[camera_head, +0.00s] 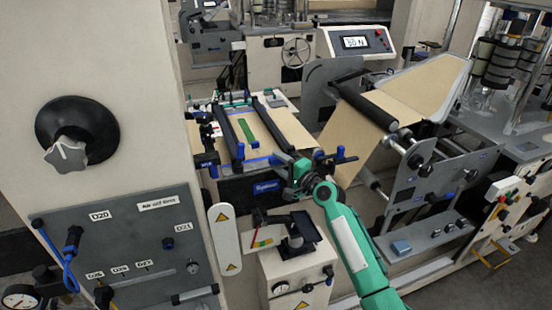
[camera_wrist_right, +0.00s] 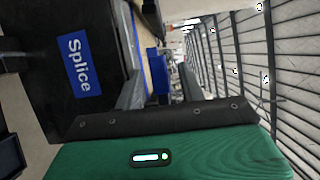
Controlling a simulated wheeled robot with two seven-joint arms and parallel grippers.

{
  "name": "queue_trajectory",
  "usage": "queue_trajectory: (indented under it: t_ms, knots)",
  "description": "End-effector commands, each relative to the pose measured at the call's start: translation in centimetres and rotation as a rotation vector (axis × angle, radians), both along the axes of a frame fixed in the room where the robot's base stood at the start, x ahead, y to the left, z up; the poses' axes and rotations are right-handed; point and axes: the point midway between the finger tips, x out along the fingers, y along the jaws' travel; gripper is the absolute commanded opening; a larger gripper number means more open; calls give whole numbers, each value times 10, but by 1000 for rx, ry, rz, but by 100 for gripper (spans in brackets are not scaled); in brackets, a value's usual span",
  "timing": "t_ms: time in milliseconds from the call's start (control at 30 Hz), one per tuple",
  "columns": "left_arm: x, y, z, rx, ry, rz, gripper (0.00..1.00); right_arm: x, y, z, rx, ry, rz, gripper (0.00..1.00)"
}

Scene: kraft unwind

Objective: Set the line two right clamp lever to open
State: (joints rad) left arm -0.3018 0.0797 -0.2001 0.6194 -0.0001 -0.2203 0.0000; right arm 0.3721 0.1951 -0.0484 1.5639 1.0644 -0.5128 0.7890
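The splice table (camera_head: 290,123) carries two dark clamp bars, the left one (camera_head: 229,138) and the right one (camera_head: 270,127), with brown paper under them. Blue lever parts (camera_head: 274,160) show at the near end of the right bar, partly covered by my gripper. My right gripper (camera_head: 286,162) is at the table's front edge beside them. In the right wrist view its two grey fingers (camera_wrist_right: 160,92) stand apart, with a blue part (camera_wrist_right: 156,70) between or just beyond them. I cannot tell whether they touch it. The lever's exact position is unclear. My left gripper is out of view.
A blue and black handle (camera_head: 340,155) sticks up right of my gripper. A Splice label (camera_wrist_right: 78,65) marks the table's dark front. A small cabinet (camera_head: 290,270) with a black stand is below. A panelled column (camera_head: 100,120) fills the left; paper rollers (camera_head: 366,106) stand right.

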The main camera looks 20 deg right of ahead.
Motion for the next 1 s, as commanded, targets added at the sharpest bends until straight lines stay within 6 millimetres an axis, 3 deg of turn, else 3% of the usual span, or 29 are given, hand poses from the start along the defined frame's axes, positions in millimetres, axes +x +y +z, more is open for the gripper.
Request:
queue_trajectory:
  t_ms: [200,533,733,1000]
  knots:
    - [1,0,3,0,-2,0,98,16,7,0,0,0,-1,40]
    - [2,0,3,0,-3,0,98,18,8,0,-1,0,0,40]
    - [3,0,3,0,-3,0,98,18,8,0,-1,0,0,1]
    - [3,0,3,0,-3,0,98,18,8,0,4,1,0,0]
